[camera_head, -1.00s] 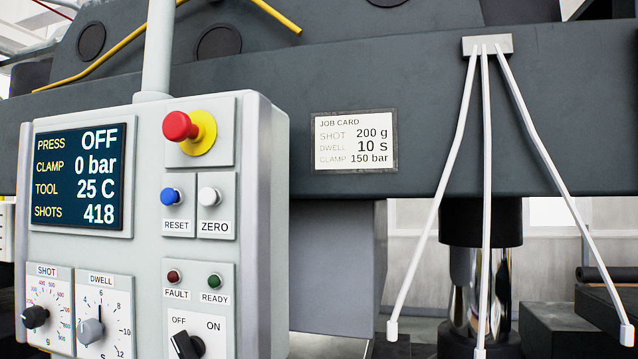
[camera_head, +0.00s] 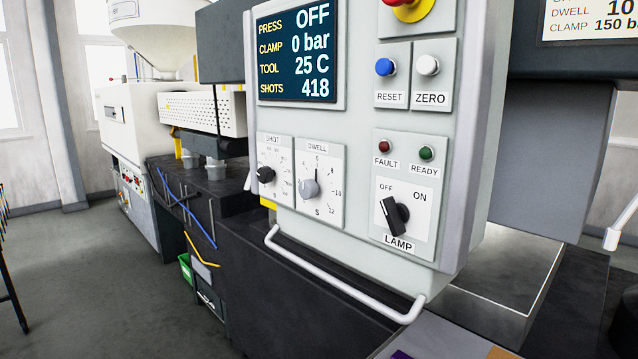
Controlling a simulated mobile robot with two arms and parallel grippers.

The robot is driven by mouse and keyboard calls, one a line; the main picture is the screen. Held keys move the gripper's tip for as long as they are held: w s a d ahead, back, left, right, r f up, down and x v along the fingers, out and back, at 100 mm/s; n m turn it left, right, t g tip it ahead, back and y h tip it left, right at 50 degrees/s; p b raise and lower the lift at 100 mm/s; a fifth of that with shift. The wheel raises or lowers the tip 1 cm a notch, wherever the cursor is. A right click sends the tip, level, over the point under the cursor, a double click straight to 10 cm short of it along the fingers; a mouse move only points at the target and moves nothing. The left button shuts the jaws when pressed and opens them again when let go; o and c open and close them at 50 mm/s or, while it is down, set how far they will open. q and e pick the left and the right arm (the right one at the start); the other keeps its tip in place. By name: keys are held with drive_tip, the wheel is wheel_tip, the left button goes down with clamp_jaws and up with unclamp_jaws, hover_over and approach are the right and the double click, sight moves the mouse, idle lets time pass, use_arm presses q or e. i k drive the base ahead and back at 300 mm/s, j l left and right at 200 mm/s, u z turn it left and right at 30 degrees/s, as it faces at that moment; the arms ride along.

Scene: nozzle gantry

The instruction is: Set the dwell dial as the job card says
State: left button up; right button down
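The dwell dial (camera_head: 309,188) is a grey knob on a white plate low on the grey control panel (camera_head: 355,130). Its pointer line stands nearly straight up, at about the 6 on a scale whose 8, 10 and 12 run down the right side. The job card (camera_head: 590,20) is cut off at the upper right; its dwell line reads 10, and the clamp line 150. Neither of my grippers is in view.
The black shot dial (camera_head: 265,174) sits just left of the dwell dial. The lamp switch (camera_head: 394,214) is to the right, turned towards OFF. A white handrail (camera_head: 340,284) runs below the panel. The screen (camera_head: 296,52) shows PRESS OFF. Open floor (camera_head: 80,270) lies left.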

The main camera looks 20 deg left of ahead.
sight(308, 189)
drive_tip(key=i+j+z, duration=0.3)
drive_tip(key=j, duration=0.15)
drive_tip(key=i+j+z, duration=0.1)
drive_tip(key=j+z, duration=0.15)
drive_tip(key=j, duration=0.2)
drive_tip(key=i+j+z, duration=0.1)
drive_tip(key=j+z, duration=0.2)
drive_tip(key=j, duration=0.2)
drive_tip(key=j+z, duration=0.25)
drive_tip(key=j, duration=0.3)
drive_tip(key=i, duration=0.05)
